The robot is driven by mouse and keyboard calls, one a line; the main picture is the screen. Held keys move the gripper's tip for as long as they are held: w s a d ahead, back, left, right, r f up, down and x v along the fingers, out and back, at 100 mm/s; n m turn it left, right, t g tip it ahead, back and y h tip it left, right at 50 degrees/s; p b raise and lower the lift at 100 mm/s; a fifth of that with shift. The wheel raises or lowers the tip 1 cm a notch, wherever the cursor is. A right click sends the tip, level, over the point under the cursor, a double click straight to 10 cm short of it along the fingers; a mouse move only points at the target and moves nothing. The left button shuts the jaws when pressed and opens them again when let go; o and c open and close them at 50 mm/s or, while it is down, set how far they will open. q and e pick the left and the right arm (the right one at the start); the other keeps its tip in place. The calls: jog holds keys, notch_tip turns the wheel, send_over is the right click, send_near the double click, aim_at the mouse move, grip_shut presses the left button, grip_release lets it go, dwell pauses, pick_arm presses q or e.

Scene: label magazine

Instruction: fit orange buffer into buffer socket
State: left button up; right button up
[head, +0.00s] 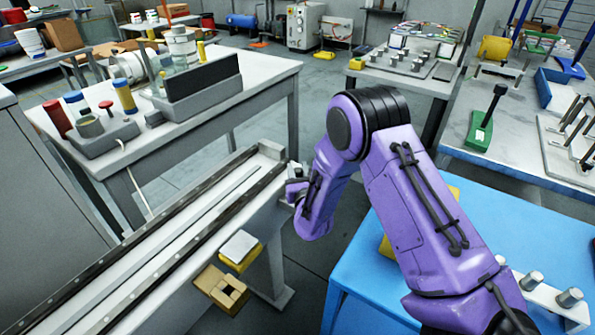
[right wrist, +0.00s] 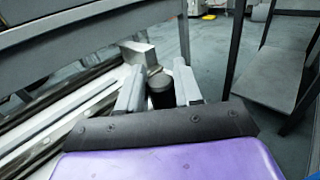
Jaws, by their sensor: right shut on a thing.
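My right gripper (head: 297,186) is at the far end of the long rail bed (head: 185,232), beside its end wall. In the right wrist view its two grey fingers (right wrist: 160,88) are shut on a dark, upright cylindrical piece (right wrist: 160,92). No orange shows on this piece, so I cannot confirm that it is the orange buffer. A pale grey bracket (right wrist: 138,52) stands just beyond the fingers at the rail's end. I cannot make out a socket opening or tell whether the piece touches the bracket. My left gripper is out of view.
A yellow block with a pale top (head: 240,246) and a tan holder with an opening (head: 222,290) are on the rail bed's near side. A blue table (head: 365,275) stands right, under my purple arm. A cluttered grey bench (head: 180,150) stands behind the rail.

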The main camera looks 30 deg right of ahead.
aim_at(299, 173)
jog(key=shift+f+b, duration=0.25)
jog(key=shift+b, duration=0.1)
jog(key=o, duration=1)
jog(key=shift+r, duration=0.2)
jog(key=shift+s+r+p, duration=0.1)
jog(key=shift+r+p, duration=0.35)
jog(key=shift+p, duration=0.15)
jog(key=v, duration=0.2)
jog(key=b+v, duration=0.1)
jog(key=v, duration=0.3)
jog(key=shift+s+a+f+b, duration=0.1)
jog(key=shift+s+f+b, duration=0.15)
jog(key=shift+f+b, duration=0.1)
jog(key=shift+s+a+r, duration=0.1)
jog(key=shift+s+a, duration=0.1)
jog(key=shift+s, duration=0.2)
